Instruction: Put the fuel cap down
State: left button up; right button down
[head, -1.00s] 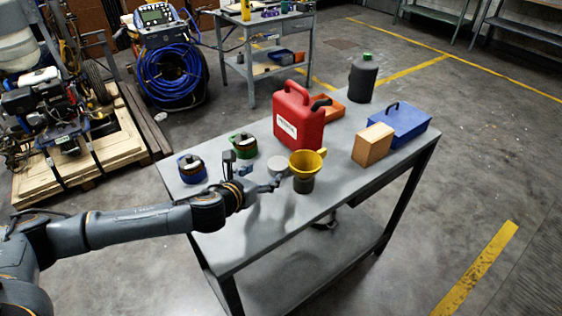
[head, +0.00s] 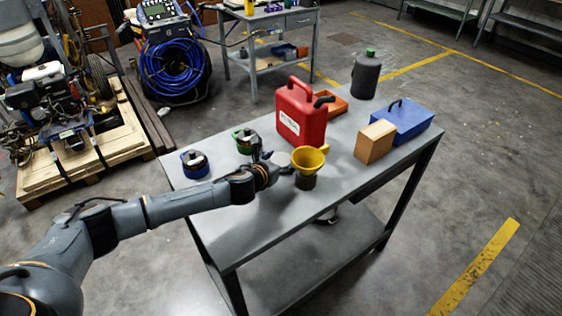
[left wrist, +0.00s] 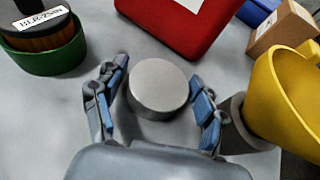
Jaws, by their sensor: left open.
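The fuel cap looks to be the round grey disc (left wrist: 158,90) in the left wrist view. It lies flat on the grey table and is hidden behind my gripper in the head view. My left gripper (head: 274,165) is low over the table, just left of the yellow funnel. In the left wrist view its open fingers (left wrist: 160,72) stand on either side of the disc. I cannot tell whether the right finger touches it. My right gripper is not in view.
The yellow funnel (head: 309,158) sits on a dark cup (head: 305,182) close to the gripper's right. A red fuel can (head: 301,115) stands behind. Green-rimmed (head: 246,143) and blue-rimmed (head: 195,165) round holders are at the left. The table's front (head: 255,235) is clear.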

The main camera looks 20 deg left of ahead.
pick_arm(q)
jog(key=c, duration=1)
jog(key=shift+r, duration=0.15)
